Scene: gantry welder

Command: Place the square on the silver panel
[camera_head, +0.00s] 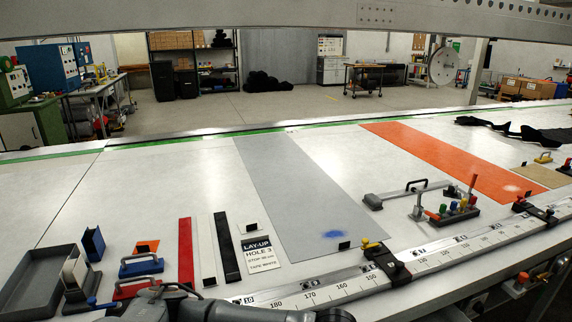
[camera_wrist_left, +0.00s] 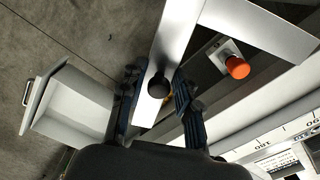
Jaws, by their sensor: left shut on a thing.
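The silver panel (camera_head: 297,185) is a long grey strip lying flat across the white table in the head view, with a blue smudge near its front end. In the left wrist view the square (camera_wrist_left: 178,48) looks like a flat, silver L-shaped metal piece. My left gripper (camera_wrist_left: 158,98) is shut on one leg of it, with a dark finger on each side. The floor and the table's front side show behind it. In the head view only part of my left arm shows at the bottom edge; the gripper and square are out of sight. My right gripper is in neither view.
A numbered rail (camera_head: 330,290) runs along the front edge. An orange strip (camera_head: 450,158) lies right of the panel. A lay-up card (camera_head: 260,252) and a black strip (camera_head: 226,247) lie left of it. The left wrist view shows a red-orange button (camera_wrist_left: 237,67) and an open drawer (camera_wrist_left: 72,108).

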